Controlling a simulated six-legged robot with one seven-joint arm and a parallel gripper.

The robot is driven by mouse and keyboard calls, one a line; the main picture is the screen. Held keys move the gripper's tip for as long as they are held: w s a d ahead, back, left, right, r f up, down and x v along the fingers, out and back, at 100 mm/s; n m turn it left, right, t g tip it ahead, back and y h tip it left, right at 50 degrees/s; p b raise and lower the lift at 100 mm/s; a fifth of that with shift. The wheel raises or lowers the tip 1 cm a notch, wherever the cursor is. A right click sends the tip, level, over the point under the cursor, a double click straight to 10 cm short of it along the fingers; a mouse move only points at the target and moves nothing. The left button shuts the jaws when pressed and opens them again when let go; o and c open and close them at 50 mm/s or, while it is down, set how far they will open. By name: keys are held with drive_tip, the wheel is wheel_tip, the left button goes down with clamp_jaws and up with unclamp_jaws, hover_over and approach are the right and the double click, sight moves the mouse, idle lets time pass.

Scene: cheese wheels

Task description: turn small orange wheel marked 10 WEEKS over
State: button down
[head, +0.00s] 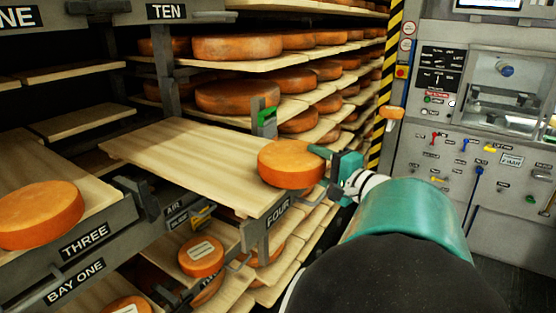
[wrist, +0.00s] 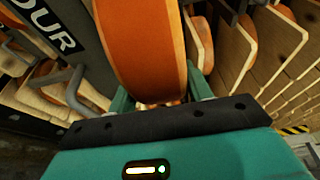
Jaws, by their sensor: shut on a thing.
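An orange cheese wheel (head: 290,163) is at the near right end of the wooden board in the FOUR bay. Its top face is plain in the head view, and I read no 10 WEEKS mark on it. My teal gripper (head: 333,167) is shut on its right side. In the wrist view the wheel's orange rind (wrist: 146,45) stands between the fingers of my gripper (wrist: 157,100). I cannot tell whether the wheel rests on the board or hangs just above it. A smaller orange wheel with a pale label (head: 201,257) lies on a lower shelf; its writing is too small to read.
The board of bay FOUR (head: 185,150) is otherwise bare. A wheel (head: 40,215) sits on the THREE shelf at left, and racks of wheels stand behind. A control panel (head: 470,150) stands at right. A green-and-grey bracket (head: 267,120) rises beside the board.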

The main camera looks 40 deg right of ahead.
drive_tip(key=c, duration=0.7)
unclamp_jaws()
drive_tip(key=shift+o, duration=0.7)
drive_tip(key=shift+f, duration=0.15)
drive_tip(key=shift+s, duration=0.1)
drive_tip(key=s, duration=1.3)
drive_tip(key=shift+s+d, duration=0.25)
drive_tip(key=shift+s, duration=0.1)
